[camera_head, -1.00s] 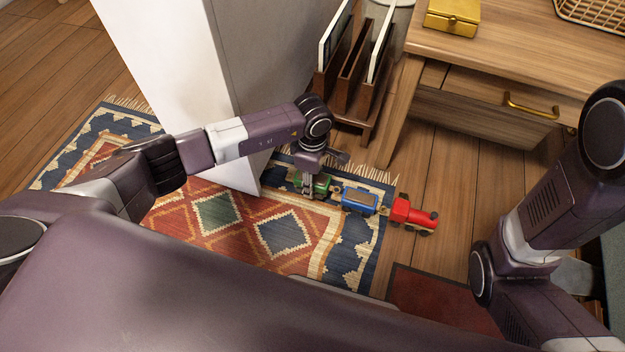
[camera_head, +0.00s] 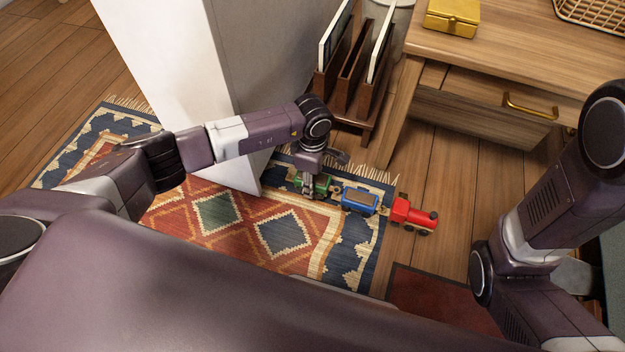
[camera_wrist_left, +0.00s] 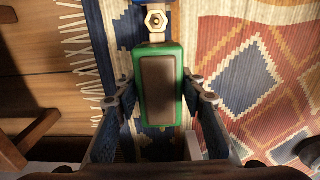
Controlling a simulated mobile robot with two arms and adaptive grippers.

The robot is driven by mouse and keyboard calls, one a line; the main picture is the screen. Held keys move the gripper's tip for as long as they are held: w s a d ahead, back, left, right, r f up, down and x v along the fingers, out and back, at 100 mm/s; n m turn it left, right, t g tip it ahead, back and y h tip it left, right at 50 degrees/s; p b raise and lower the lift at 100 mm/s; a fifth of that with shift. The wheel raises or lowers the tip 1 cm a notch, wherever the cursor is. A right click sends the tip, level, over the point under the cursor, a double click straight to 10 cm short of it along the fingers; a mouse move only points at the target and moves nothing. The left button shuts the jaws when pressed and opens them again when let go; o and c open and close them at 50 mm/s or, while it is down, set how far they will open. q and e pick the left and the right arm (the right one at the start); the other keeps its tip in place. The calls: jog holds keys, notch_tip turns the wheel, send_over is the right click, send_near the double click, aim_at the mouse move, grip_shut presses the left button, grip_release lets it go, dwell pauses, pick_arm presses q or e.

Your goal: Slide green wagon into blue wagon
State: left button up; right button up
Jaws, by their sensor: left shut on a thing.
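The green wagon (camera_head: 322,186) stands on the patterned rug at the left end of a toy train. My left gripper (camera_head: 309,189) is shut on it from above; in the left wrist view the fingers (camera_wrist_left: 158,100) flank its green body (camera_wrist_left: 158,125). The blue wagon (camera_head: 359,200) is just right of it, and only its blue edge (camera_wrist_left: 152,2) shows in the wrist view. A wooden coupling (camera_wrist_left: 156,20) lies between the two wagons. The red engine (camera_head: 413,215) is at the right end, near the blue wagon. My right gripper is not in view.
The rug (camera_head: 282,232) ends near the engine, with wooden floor (camera_head: 450,180) beyond. A white panel (camera_head: 175,60) rises behind my left arm. A wooden rack (camera_head: 352,75) and a desk (camera_head: 480,60) stand behind the train.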

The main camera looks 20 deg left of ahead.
pick_arm(q)
jog(key=shift+f+b, duration=1)
jog(key=shift+f, duration=0.35)
jog(key=o, duration=1.3)
notch_tip(320, 180, up, 12)
jog(key=shift+r, duration=0.1)
